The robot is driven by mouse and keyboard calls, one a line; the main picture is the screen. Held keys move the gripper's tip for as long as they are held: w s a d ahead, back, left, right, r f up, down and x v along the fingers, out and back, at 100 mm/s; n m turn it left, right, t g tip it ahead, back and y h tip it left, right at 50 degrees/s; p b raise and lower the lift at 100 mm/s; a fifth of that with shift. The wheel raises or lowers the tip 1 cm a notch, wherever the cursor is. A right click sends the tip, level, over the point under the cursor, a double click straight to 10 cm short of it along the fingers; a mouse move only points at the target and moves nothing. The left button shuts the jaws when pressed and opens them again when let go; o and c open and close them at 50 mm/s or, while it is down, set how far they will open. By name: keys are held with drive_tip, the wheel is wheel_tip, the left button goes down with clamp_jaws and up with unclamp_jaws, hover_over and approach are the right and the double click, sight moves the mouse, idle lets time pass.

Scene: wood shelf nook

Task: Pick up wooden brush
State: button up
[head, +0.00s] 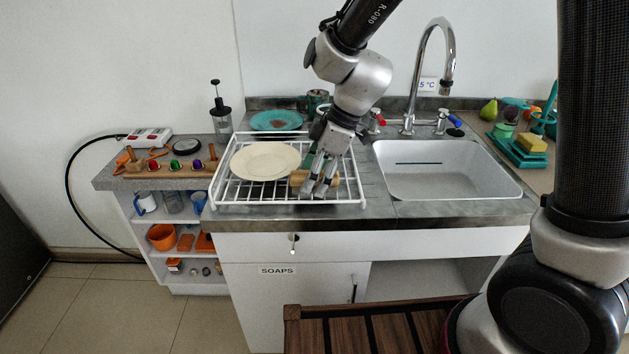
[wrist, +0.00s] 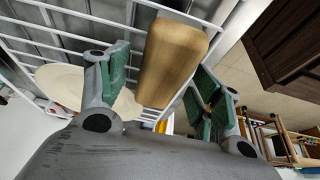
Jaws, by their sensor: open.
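The wooden brush (head: 299,178) lies in the white wire dish rack (head: 220,190), to the right of a cream plate (head: 265,160). My gripper (head: 319,186) is over the brush and hides part of it. In the wrist view the brush's rounded light-wood block (wrist: 172,62) sits between the two green-padded fingers of my gripper (wrist: 165,90). The fingers are open, with a gap showing on the left side of the block. The right finger is close to the block, and I cannot tell whether it touches.
The sink (head: 447,170) with its tall tap (head: 437,60) is to the right. A teal plate (head: 276,120) and a dark press bottle (head: 220,112) stand behind the rack. Rack wires surround the brush. A slatted wooden surface (head: 375,330) is in front, low down.

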drive_tip(key=shift+f, duration=0.25)
idle(0.3)
drive_tip(key=c, duration=1.2)
